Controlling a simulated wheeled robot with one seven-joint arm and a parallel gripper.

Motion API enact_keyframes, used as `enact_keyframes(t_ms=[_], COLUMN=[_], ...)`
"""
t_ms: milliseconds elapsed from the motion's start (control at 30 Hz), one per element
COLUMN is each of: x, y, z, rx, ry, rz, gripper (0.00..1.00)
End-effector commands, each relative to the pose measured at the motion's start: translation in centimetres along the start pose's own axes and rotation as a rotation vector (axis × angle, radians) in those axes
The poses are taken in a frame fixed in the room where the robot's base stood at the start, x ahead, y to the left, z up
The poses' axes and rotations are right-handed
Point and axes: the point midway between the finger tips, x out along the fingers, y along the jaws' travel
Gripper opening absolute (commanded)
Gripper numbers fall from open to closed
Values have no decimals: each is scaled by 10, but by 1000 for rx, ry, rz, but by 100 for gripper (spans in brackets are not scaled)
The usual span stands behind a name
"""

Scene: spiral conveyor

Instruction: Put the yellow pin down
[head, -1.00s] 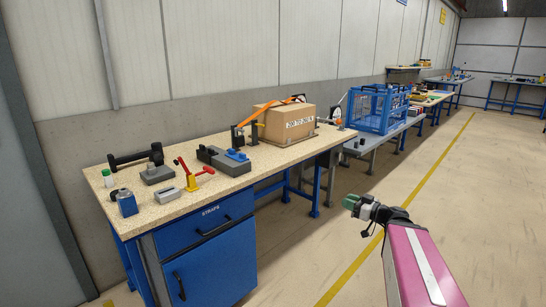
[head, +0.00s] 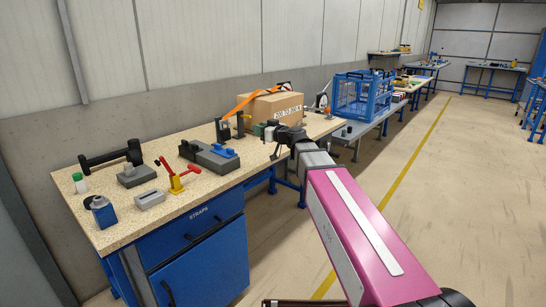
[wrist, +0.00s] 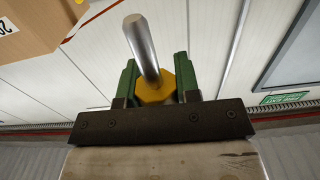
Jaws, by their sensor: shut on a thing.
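In the wrist view my gripper (wrist: 155,82) is shut on the yellow pin (wrist: 152,94). Its yellow hexagonal part sits between the two green fingers. Its grey metal shaft sticks out away from the palm, toward the top of the picture. In the head view my gripper (head: 271,131) is at the right part of the workbench (head: 130,220), in front of the cardboard box (head: 282,103). The pin cannot be made out there. I cannot tell how high the pin is above the bench top.
An orange strap (head: 250,97) crosses the box. The bench front has free patches. A blue cage (head: 362,94) stands beyond.

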Motion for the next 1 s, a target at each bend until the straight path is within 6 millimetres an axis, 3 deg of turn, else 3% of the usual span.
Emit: enact_keyframes(t_ms=[100,233,700,1000], x=[14,21,37,39], y=[-8,-2,85,104], z=[-13,-12,41,56], rx=[-1,1,2,2], ry=[0,-1,-1,-1], rz=[2,5,5,4], gripper=[2,2,2,2])
